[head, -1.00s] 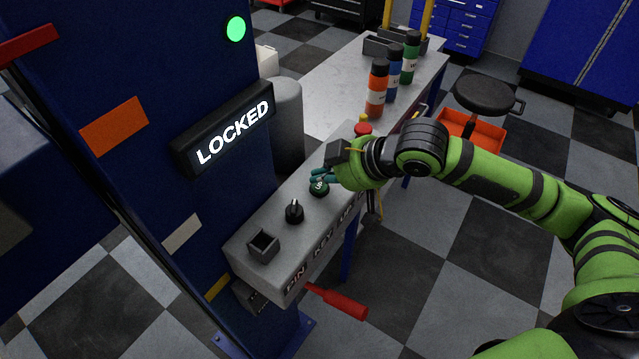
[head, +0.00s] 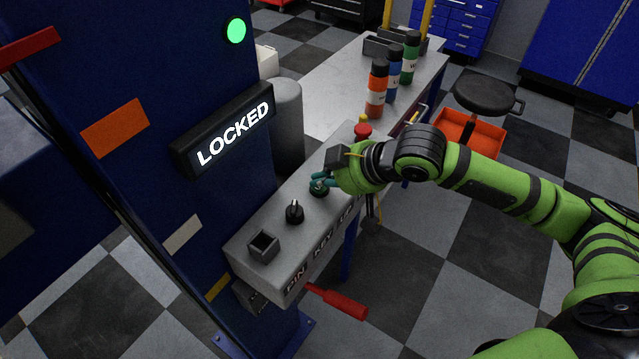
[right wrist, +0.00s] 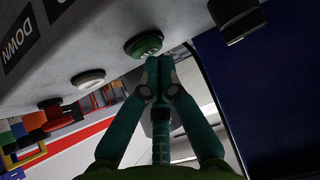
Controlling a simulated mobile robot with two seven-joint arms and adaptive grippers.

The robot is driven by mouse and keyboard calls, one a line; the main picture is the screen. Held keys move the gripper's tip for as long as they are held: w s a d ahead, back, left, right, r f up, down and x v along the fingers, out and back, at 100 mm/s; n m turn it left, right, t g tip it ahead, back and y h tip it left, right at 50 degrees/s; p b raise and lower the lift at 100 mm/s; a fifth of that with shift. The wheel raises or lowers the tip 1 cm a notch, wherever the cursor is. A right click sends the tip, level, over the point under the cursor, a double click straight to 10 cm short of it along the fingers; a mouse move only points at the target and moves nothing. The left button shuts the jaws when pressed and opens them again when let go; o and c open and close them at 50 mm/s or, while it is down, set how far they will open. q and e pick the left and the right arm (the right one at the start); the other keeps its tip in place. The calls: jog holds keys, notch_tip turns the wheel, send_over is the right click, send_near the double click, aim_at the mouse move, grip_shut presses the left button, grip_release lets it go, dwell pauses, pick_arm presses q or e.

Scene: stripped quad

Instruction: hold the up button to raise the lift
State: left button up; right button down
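The up button is a round green button (head: 319,190) on the grey control box (head: 283,232); it also shows in the right wrist view (right wrist: 146,43). My right gripper (head: 321,181) has its teal fingers over this button and partly hides it. In the right wrist view the fingertips (right wrist: 158,64) are together, with nothing between them, at the button's edge. I cannot tell whether they touch or press it. The lift's blue post (head: 190,230) carries a lit sign reading LOCKED (head: 232,131) and a green lamp (head: 236,30). My left gripper is out of view.
A black key switch (head: 294,212) and a square grey holder (head: 263,246) sit on the box nearer me. A red button (head: 363,131) is beyond my gripper. A red handle (head: 338,302) sticks out below the box. Spray bottles (head: 377,92) stand on the bench behind.

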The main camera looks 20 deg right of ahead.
aim_at(323, 190)
jog(key=shift+f, duration=0.5)
dwell(2.0)
jog(key=shift+r, duration=0.15)
dwell(2.9)
jog(key=shift+r+p, duration=0.8)
jog(key=shift+p, duration=0.35)
notch_tip(323, 190, up, 5)
jog(key=p, duration=0.6)
dwell(0.4)
